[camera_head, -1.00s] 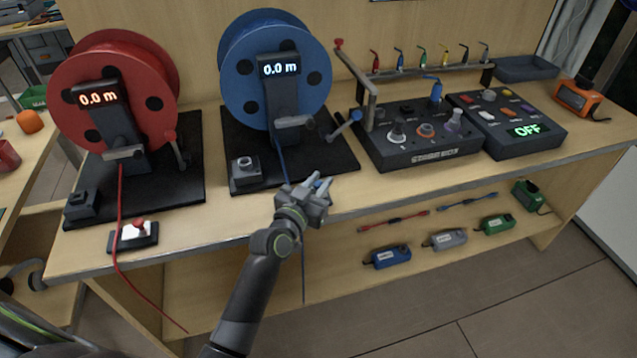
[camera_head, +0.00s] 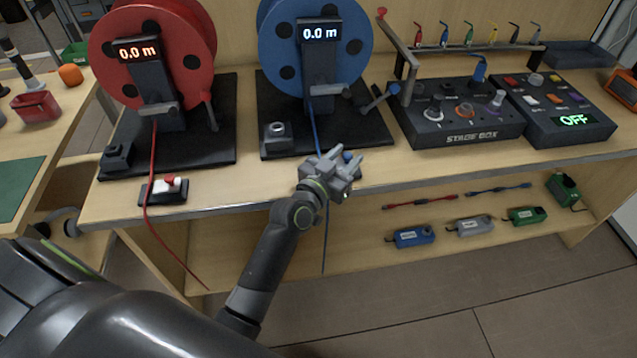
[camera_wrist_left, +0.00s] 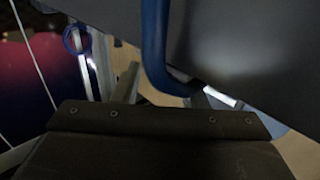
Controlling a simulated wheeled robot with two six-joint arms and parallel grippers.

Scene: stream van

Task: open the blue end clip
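The blue end clip (camera_head: 348,156) is mostly hidden behind my left gripper at the bench's front edge; only a small blue part shows. My left gripper (camera_head: 348,160) is over it, with two fingers that look spread apart. The blue cable (camera_head: 317,135) comes down from the blue reel (camera_head: 285,50), passes behind the gripper and hangs past the bench edge. In the left wrist view a blue cable-like strand (camera_wrist_left: 154,45) crosses between the finger shapes (camera_wrist_left: 162,90). Whether the fingers touch the clip is unclear. My right gripper is not in view.
The stage box (camera_head: 462,128) and a box reading OFF (camera_head: 555,120) are to the right. Several small adapters lie on the lower shelf (camera_head: 375,240).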

